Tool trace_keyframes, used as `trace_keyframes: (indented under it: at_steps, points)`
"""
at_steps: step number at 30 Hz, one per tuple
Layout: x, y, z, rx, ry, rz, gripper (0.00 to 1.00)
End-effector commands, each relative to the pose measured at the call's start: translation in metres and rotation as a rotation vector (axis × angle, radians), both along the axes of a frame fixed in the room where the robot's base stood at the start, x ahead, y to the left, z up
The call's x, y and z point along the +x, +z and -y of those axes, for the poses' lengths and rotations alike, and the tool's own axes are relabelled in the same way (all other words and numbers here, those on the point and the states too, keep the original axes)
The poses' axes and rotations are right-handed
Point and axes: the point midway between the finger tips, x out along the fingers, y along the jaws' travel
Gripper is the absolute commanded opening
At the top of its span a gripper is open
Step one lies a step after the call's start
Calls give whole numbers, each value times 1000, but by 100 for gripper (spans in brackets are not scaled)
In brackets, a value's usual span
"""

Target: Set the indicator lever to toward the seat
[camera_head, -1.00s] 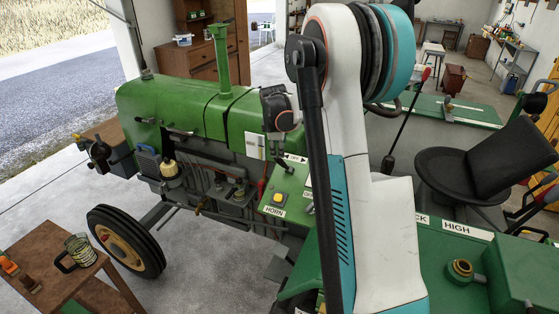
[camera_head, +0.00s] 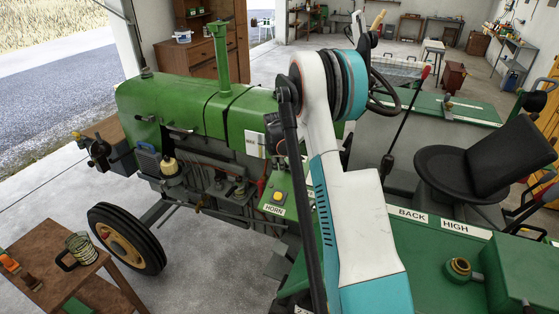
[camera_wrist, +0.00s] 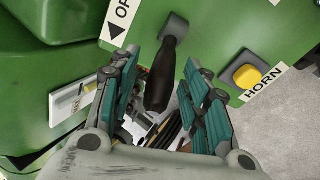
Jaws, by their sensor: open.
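In the wrist view a lever with a black handle and grey pivot (camera_wrist: 164,76) stands out from a green panel (camera_wrist: 212,35). I cannot confirm from its cut-off label, "OP" with an arrow (camera_wrist: 118,18), that it is the indicator lever. My gripper (camera_wrist: 160,62) is open, with one teal-padded finger on each side of the handle. Gaps show on both sides, and I cannot tell whether either finger touches it. In the head view my arm hides the lever and the fingers.
A yellow horn button (camera_wrist: 246,75) sits right of the lever; it also shows in the head view (camera_head: 277,197). The steering wheel (camera_head: 385,92), a red-knobbed lever (camera_head: 425,72) and the black seat (camera_head: 480,160) are to the right. The green hood (camera_head: 190,103) is left.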

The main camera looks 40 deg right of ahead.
Motion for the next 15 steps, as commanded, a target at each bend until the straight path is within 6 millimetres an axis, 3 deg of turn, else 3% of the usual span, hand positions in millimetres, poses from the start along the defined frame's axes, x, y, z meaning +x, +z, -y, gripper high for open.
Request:
trace_keyframes:
  at_steps: [4,9,10,15]
  points:
    - [0,0,0,0,0,0,42]
    - [0,0,0,0,0,0,4]
    - [0,0,0,0,0,0,0]
    - [0,0,0,0,0,1,0]
